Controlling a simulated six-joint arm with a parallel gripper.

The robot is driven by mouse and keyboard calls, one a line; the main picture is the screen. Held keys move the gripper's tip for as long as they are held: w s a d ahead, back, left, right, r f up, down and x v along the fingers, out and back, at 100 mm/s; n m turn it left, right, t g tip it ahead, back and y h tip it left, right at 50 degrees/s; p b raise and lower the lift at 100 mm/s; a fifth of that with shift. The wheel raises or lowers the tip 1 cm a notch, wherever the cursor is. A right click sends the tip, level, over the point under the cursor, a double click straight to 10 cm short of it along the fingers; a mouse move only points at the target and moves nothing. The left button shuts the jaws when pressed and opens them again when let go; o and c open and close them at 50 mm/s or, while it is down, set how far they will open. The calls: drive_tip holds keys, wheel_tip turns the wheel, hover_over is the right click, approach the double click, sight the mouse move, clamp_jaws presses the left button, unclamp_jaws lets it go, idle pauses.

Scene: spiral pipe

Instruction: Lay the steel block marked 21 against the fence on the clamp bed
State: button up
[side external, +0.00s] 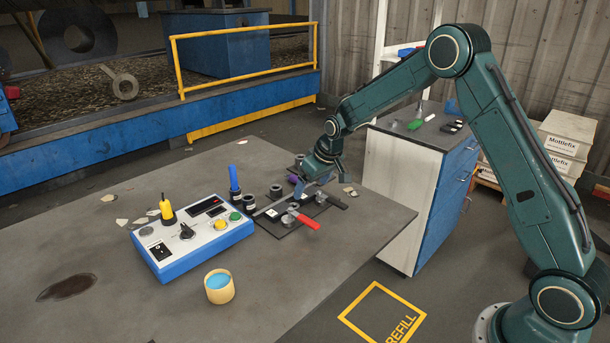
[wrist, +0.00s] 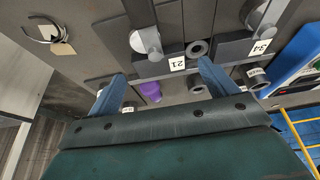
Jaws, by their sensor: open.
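The steel block marked 21 (wrist: 152,68) is a dark grey bar with a white number tag, lying on the clamp bed (wrist: 110,32) in the wrist view. My gripper (wrist: 161,67) is open, with one blue finger toward each end of this block; I cannot tell its height above it. A second block marked 34 (wrist: 234,48) lies to the right. In the side view my gripper (side external: 313,183) is low over the far part of the dark bed (side external: 262,222). The fence is hard to pick out from the bed's bars.
A toggle clamp with a red handle (side external: 303,218) sits at the bed's near edge. Grey rings (wrist: 197,48) and a purple piece (wrist: 150,91) lie close to the fingers. A blue control box (side external: 192,235) and a cup (side external: 219,286) stand left. The table's front is mostly clear.

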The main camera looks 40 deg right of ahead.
drive_tip(key=v, duration=1)
idle(0.4)
drive_tip(key=s+a+r, duration=0.3)
drive_tip(key=s+r, duration=0.3)
drive_tip(key=s, duration=0.2)
drive_tip(key=s+a+r, duration=0.3)
drive_tip(key=s+r, duration=0.2)
drive_tip(key=s, duration=0.3)
drive_tip(key=s+a+t, duration=0.1)
drive_tip(key=s+a, duration=0.1)
drive_tip(key=s, duration=1.7)
drive_tip(key=shift+a, duration=0.2)
